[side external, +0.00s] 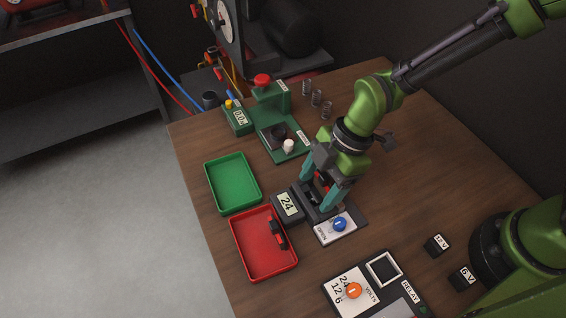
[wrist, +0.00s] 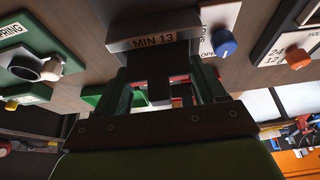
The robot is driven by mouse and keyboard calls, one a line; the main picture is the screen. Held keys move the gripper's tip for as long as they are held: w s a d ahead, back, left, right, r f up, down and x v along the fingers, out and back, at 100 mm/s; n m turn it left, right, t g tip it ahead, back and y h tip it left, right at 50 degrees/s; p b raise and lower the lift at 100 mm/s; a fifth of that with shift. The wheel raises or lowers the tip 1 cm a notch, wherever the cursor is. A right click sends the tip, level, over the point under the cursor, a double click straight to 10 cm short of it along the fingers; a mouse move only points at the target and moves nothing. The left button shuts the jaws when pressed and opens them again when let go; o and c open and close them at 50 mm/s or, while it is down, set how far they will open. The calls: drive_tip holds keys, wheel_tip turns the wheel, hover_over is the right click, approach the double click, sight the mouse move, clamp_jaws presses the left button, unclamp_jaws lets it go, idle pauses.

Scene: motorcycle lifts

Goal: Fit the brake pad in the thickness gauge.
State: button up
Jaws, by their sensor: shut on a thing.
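My gripper (side external: 322,188) has its teal fingers shut on a small dark brake pad with some red on it (side external: 318,184); the fingers hide most of it. My fingertips are down at the gauge's slot area; I cannot tell whether the pad is seated. In the wrist view the gauge's MIN 13 edge (wrist: 153,42) lies just beyond my gripper (wrist: 165,78), and a dark block (wrist: 159,92) shows between the fingers.
A red tray (side external: 237,252) holds another black and red pad (side external: 277,234). A green tray (side external: 208,172) is empty. A green spring tester (side external: 270,100) with several springs stands behind. A relay panel (side external: 338,290) with an orange knob is in front.

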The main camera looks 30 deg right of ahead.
drive_tip(key=shift+f, duration=0.2)
drive_tip(key=o, duration=1.2)
drive_tip(key=shift+r, duration=4.05)
